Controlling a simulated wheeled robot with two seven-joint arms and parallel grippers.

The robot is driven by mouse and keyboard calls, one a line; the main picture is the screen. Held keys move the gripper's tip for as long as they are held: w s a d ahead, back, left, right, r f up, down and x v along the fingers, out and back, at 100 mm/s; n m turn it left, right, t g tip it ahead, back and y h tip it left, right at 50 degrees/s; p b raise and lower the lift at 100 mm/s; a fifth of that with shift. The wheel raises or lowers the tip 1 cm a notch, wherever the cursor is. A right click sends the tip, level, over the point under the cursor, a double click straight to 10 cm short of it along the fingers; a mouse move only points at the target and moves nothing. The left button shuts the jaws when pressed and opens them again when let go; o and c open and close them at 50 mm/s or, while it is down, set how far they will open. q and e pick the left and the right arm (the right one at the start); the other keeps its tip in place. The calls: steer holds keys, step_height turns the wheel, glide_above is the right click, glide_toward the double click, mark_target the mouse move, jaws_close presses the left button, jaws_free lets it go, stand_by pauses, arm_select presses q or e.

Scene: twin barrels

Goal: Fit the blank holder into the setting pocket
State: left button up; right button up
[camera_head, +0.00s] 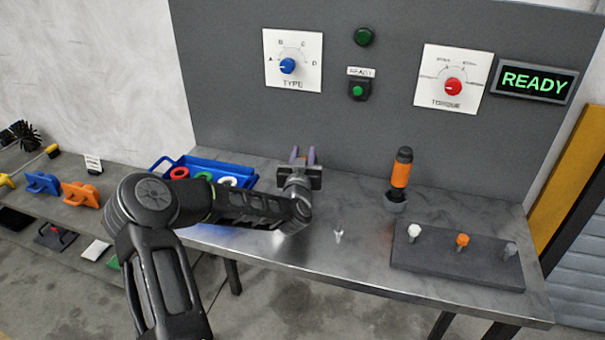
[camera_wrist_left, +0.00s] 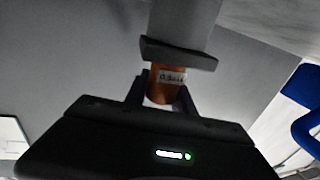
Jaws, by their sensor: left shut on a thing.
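My left gripper (camera_head: 303,168) is at the back of the metal table, right of the blue tray, pointing toward the grey back panel. In the left wrist view, its fingers (camera_wrist_left: 162,98) are shut on an orange, rounded piece with a white label, seemingly the blank holder (camera_wrist_left: 160,92). A dark bar (camera_wrist_left: 178,54) and a light grey block (camera_wrist_left: 185,22) are just beyond the orange piece; I cannot tell whether they touch it. In the head view the gripper hides the held piece. I cannot identify the setting pocket for sure. My right gripper is not in view.
The blue tray (camera_head: 240,172) holds coloured rings. An orange-handled tool (camera_head: 401,170) stands in a dark cup (camera_head: 395,203). A dark board (camera_head: 440,270) with pegs is at the right. A small clear piece (camera_head: 338,232) stands mid-table. The display (camera_head: 535,81) reads READY.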

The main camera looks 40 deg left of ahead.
arm_select(q)
jaws_close()
steer(key=shift+r, duration=0.2)
step_height(320, 180, up, 10)
stand_by(0.8)
steer(key=shift+w+f, duration=0.1)
stand_by(0.4)
